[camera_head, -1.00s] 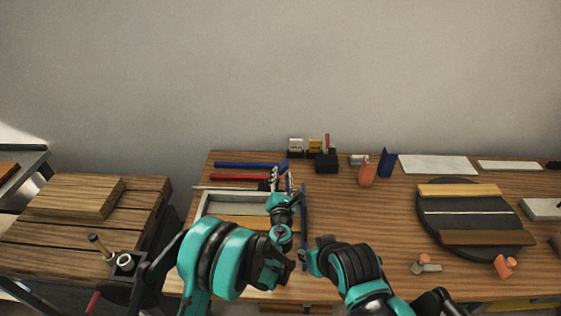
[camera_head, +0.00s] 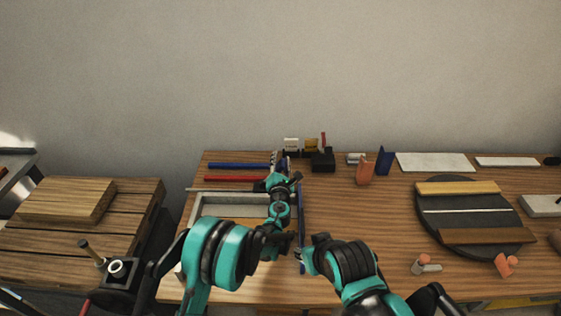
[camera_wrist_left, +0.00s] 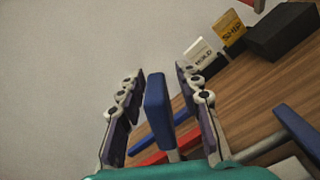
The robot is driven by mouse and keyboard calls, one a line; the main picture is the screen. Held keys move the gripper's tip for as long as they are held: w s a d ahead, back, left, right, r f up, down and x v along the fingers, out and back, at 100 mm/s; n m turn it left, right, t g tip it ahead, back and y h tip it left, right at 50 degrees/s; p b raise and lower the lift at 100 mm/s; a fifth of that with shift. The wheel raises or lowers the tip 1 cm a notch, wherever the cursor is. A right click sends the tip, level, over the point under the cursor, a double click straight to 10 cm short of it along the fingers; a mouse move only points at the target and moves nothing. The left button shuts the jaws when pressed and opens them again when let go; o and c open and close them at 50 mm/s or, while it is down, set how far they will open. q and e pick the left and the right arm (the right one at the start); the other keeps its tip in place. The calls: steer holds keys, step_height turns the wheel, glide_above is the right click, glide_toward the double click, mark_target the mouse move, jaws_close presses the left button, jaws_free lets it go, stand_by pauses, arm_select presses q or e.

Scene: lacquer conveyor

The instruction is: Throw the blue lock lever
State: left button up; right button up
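The blue lever handle (camera_wrist_left: 157,104), a flat upright paddle on a grey stem, stands between the two fingers of my left gripper (camera_wrist_left: 160,95) in the left wrist view. Gaps show on both sides of it, so the fingers are open and do not visibly grip it. In the head view my left gripper (camera_head: 280,165) reaches over the tray's far right corner, and the lever is mostly hidden by it. My right gripper (camera_head: 300,258) is low by the tray's right side; its fingers are too small to read.
A blue bar (camera_head: 235,165) and a red bar (camera_head: 235,178) lie behind the light-framed tray (camera_head: 199,212). A black block (camera_head: 322,161) stands right of my left gripper, near the yellow SHIP card (camera_wrist_left: 229,34) and white BUILD card (camera_wrist_left: 200,54). A round dark turntable (camera_head: 470,211) sits at right.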

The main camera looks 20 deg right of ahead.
arm_select(q)
jaws_close()
stand_by(0.4)
steer(key=shift+r, duration=0.1)
